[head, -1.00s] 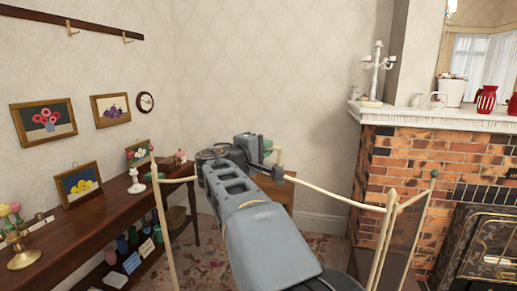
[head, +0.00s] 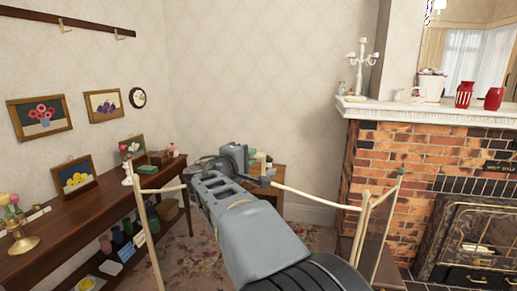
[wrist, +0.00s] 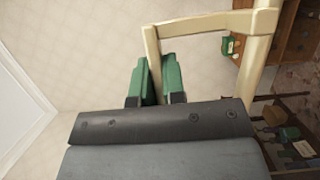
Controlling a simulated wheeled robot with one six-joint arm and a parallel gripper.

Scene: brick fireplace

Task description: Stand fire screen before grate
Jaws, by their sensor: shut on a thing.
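The fire screen (head: 325,206) has a cream frame of thin posts and rails, with a folded side panel at its right. It spreads across the front of the head view, behind my arm. My gripper (head: 245,165) is at its top rail. In the wrist view, the green fingers of my gripper (wrist: 154,82) are closed on either side of a cream bar of the fire screen (wrist: 153,48). The grate (head: 485,235), dark with brass trim, sits in the brick fireplace at the right. My arm hides the screen's lower middle.
A dark side table (head: 90,218) with ornaments stands along the left wall. A small wooden cabinet (head: 272,190) is in the back corner. The white mantel (head: 430,112) carries vases and a candelabrum. Patterned carpet (head: 195,250) shows between the table and the screen.

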